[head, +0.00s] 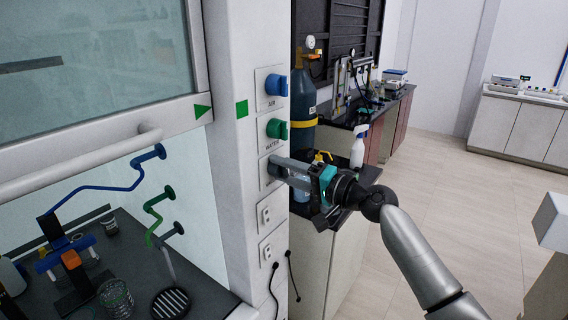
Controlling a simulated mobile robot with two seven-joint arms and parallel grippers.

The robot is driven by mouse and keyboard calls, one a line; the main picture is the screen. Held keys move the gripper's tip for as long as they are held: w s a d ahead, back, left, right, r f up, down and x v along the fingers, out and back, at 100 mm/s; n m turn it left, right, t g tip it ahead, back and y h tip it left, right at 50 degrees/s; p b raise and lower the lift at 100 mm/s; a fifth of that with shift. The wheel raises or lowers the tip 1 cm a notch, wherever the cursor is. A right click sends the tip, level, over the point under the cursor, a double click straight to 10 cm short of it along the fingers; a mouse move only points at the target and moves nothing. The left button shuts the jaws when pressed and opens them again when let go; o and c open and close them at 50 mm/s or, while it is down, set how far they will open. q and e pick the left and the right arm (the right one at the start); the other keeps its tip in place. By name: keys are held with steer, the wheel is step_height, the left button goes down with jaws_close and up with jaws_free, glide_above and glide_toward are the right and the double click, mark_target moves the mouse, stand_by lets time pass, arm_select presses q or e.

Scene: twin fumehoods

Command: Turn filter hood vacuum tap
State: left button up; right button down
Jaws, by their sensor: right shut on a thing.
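The vacuum tap sits on the third plate (268,180) down the white hood post, below the blue air tap (276,86) and the green water tap (277,129). My right gripper (283,170) reaches in from the right, and its fingers are shut on the vacuum tap at the plate. The fingers hide nearly all of the tap knob and part of its label, so its turn angle cannot be told. My left gripper is not in view.
The hood's raised glass sash (95,60) and its handle (90,160) are at left. Inside are a blue-clamped stand, a beaker (116,297) and a drain (170,302). Behind my right gripper stand a gas cylinder (304,100) and a spray bottle (358,147). Open floor lies at right.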

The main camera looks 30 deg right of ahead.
steer(key=shift+m+p, duration=0.85)
steer(key=shift+m, duration=0.85)
steer(key=shift+c, duration=1.5)
jaws_free()
steer(key=shift+s, duration=0.1)
steer(key=b+v, duration=0.4)
steer(key=v, duration=1.1)
